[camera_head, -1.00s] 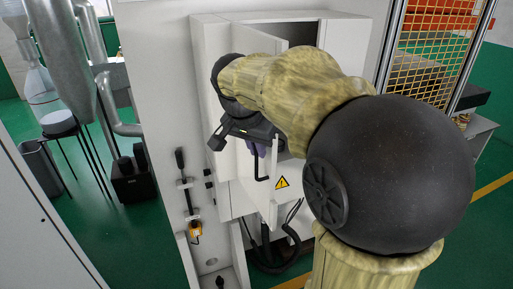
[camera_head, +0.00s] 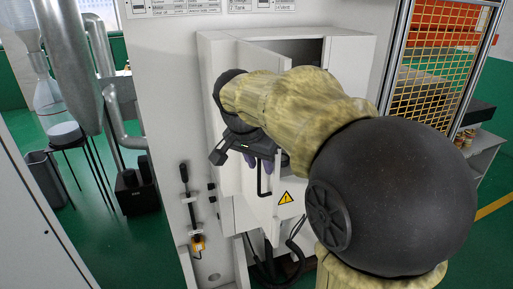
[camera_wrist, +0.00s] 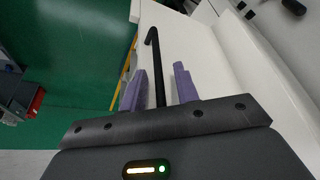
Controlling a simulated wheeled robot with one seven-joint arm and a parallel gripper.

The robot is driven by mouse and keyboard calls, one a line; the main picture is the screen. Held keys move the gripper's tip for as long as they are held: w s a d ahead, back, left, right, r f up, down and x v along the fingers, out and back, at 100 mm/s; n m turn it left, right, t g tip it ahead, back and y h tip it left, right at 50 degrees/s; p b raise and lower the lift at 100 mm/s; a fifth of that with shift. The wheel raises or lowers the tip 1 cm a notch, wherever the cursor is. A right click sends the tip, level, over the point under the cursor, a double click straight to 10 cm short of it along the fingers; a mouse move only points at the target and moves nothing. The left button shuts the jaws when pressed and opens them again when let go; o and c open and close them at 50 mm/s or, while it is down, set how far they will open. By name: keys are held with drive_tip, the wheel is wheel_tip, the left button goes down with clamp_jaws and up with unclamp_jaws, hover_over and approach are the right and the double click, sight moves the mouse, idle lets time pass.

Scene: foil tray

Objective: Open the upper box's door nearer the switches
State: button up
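The upper box (camera_head: 215,70) is a white wall cabinet. A dark gap at its upper right shows its inside, and its door (camera_head: 232,185) on the side of the switches (camera_head: 186,190) stands partly open. A black bar handle (camera_head: 262,188) is on this door; in the wrist view the handle (camera_wrist: 158,70) runs between my two purple fingers. My gripper (camera_wrist: 160,88) is open around the handle, with space visible on both sides of the bar. In the head view my arm hides much of the box front and the door's upper part.
A yellow warning triangle (camera_head: 286,198) is on a white panel right of the handle. Black cables (camera_head: 262,268) hang below the box. A yellow mesh fence (camera_head: 430,70) stands to the right.

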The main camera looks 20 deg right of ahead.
drive_tip(key=b+v, duration=0.1)
drive_tip(key=v, duration=1.6)
wheel_tip(320, 180, down, 21)
drive_tip(key=w+n+y, duration=0.2)
drive_tip(key=n, duration=0.5)
drive_tip(key=s+f+n, duration=0.1)
drive_tip(key=s+f, duration=0.4)
drive_tip(key=f, duration=0.3)
drive_tip(key=s+f+n+y, duration=0.1)
drive_tip(key=s+f+n, duration=0.1)
drive_tip(key=s+f, duration=0.3)
wheel_tip(320, 180, down, 4)
drive_tip(key=shift+a+f+y, duration=0.25)
drive_tip(key=shift+a+y, duration=0.05)
